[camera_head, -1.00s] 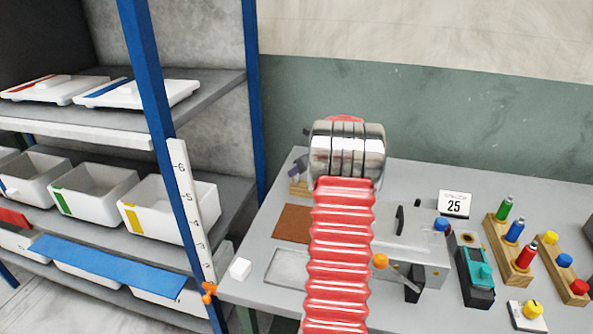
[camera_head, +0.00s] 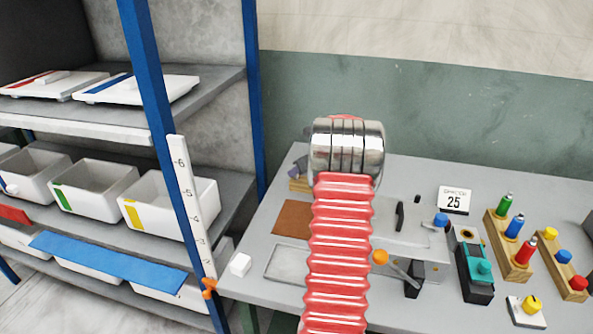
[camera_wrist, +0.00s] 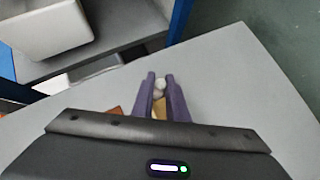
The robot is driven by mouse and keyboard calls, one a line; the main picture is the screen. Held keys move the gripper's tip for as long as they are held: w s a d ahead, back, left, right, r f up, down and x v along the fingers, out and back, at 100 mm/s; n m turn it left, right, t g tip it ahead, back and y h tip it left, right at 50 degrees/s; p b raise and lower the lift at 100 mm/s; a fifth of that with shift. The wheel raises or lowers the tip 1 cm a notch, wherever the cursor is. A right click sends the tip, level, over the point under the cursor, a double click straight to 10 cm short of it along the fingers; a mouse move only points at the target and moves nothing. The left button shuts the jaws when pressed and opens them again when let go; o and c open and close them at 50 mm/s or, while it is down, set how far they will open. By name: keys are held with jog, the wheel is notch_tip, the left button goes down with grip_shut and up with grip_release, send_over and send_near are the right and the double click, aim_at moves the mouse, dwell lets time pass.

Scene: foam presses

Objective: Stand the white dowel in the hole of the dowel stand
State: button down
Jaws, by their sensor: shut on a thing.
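In the wrist view my gripper (camera_wrist: 161,84) is shut on the white dowel (camera_wrist: 160,83), whose pale end shows between the two purple fingers. Tan wood, likely the dowel stand (camera_wrist: 159,108), shows just past the dowel between the fingers. In the head view the wooden stand (camera_head: 298,186) is at the back left of the table, partly behind my arm, with my purple gripper (camera_head: 302,165) just above it. The hole is hidden in both views, and I cannot tell whether the dowel's lower end is in it.
A brown mat (camera_head: 292,218) and a shallow grey tray (camera_head: 285,262) lie left of my arm. A white cube (camera_head: 240,265) sits near the left edge. A shelf rack with white bins (camera_head: 95,190) stands left. A press (camera_head: 425,270) and peg blocks (camera_head: 510,252) are right.

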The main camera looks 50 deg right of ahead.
jog(key=shift+f, duration=0.15)
jog(key=c, duration=1.7)
grip_release()
jog(key=shift+f, duration=0.1)
jog(key=shift+o, duration=0.2)
jog(key=v, duration=1.3)
jog(key=shift+s+r, duration=0.25)
jog(key=shift+s, duration=0.05)
jog(key=shift+a, duration=0.15)
